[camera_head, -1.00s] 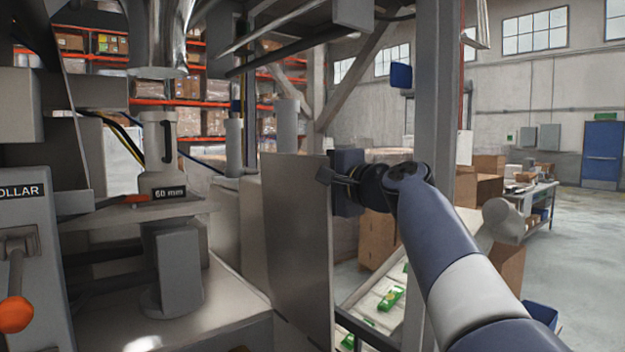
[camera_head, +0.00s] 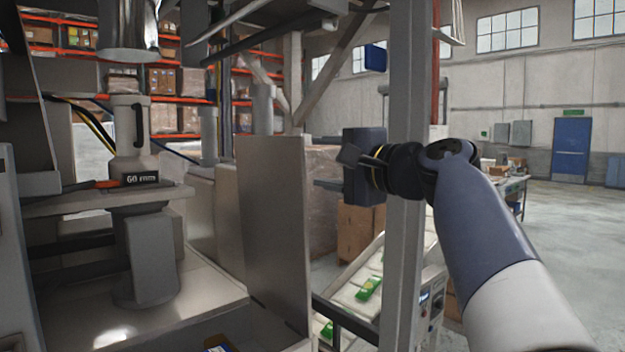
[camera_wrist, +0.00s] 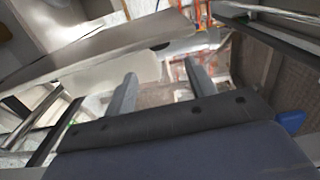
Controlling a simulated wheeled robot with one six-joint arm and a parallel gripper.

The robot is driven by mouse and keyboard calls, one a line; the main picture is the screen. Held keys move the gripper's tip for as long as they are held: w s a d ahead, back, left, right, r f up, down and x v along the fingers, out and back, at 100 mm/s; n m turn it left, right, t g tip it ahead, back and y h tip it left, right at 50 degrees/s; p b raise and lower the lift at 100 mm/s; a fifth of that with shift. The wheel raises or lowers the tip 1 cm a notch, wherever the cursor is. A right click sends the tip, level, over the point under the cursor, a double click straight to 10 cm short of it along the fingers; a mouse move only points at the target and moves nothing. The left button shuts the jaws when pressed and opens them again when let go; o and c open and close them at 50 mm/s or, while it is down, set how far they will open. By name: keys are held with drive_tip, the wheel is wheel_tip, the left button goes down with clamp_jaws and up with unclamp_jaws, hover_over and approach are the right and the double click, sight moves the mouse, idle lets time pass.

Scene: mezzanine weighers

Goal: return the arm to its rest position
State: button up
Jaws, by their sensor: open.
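My arm comes in from the lower right of the head view, bent at the wrist. A pale panel edge (camera_wrist: 100,80) lies beyond the left finger in the wrist view.
A weigher with a "60 mm" collar (camera_head: 130,150) stands at left. Green packs (camera_head: 369,287) lie on a pale sloping conveyor below my gripper. Cardboard boxes (camera_head: 358,232) stand behind. Open floor (camera_head: 570,240) lies at right, before a blue door (camera_head: 571,150).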

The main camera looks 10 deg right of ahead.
sight(283, 158)
drive_tip(key=p+x, duration=0.3)
drive_tip(key=x, duration=0.8)
drive_tip(key=shift+s+a, duration=0.25)
